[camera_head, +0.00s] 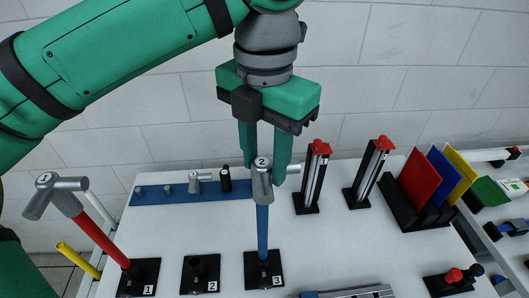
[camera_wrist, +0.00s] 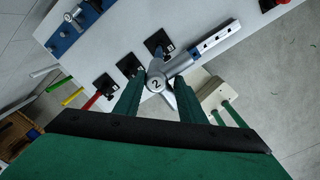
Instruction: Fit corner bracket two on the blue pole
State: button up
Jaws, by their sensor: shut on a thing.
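Corner bracket two (camera_head: 262,180) is a grey metal piece with a round cap marked 2. My gripper (camera_head: 263,170) is shut on it, with a green finger on each side. The bracket is upright at the top of the blue pole (camera_head: 262,232), in line with it; I cannot tell how far it is seated. The pole stands upright in the black base marked 3 (camera_head: 264,268).
A red pole (camera_head: 92,238) carrying bracket one (camera_head: 55,193) leans left in base 1 (camera_head: 138,279). Base 2 (camera_head: 200,273) is empty. A blue strip (camera_head: 150,194) with small parts, two red-topped clamps (camera_head: 314,180) and a plate rack (camera_head: 400,207) stand behind and to the right.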

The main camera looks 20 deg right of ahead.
jog(key=o, duration=1.3)
jog(key=shift+f, duration=0.1)
notch_tip(320, 180, up, 11)
jog(key=shift+s+f, duration=0.1)
jog(key=shift+f, duration=0.05)
